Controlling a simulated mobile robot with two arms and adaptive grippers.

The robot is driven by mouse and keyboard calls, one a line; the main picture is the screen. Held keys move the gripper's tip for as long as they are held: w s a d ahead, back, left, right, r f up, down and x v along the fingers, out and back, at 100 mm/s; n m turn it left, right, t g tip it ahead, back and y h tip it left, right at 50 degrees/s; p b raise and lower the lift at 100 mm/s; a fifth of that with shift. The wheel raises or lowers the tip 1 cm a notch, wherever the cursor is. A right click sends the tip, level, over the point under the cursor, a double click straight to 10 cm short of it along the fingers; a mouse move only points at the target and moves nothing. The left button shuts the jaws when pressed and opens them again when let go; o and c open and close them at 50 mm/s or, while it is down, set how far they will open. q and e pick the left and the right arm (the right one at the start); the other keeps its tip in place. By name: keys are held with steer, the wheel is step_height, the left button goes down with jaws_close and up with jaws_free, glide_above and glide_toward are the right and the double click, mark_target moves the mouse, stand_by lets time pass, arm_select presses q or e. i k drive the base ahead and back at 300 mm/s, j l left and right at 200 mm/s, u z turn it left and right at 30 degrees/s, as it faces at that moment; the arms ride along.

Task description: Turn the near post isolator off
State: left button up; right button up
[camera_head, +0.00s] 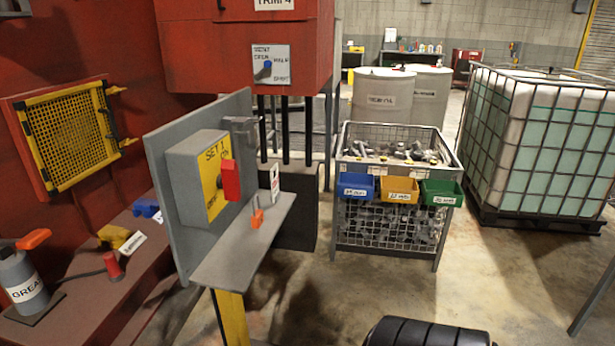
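The near post isolator (190,180) is a grey box on a grey back plate, carried by a yellow and black post (232,318). Its yellow face is lettered "SET 1", with smaller lettering partly covered by the handle. The red handle (231,180) sticks out from this face and looks upright. I cannot read the switch position for certain. A grey shelf (225,262) juts out below, with a small orange item (257,219) and a white tag (275,180) at it. Neither gripper shows, and nothing is seen touching the handle.
A red cabinet with a blue-knobbed selector plate (270,65) stands behind. A grease canister (22,285) and small parts lie on the left ledge. A wire bin (388,235) with coloured trays and a caged tank (540,140) stand right.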

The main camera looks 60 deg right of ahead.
mark_target(228, 181)
steer(key=z, duration=1.5)
steer(key=l+z, duration=0.25)
steer(key=l, duration=0.35)
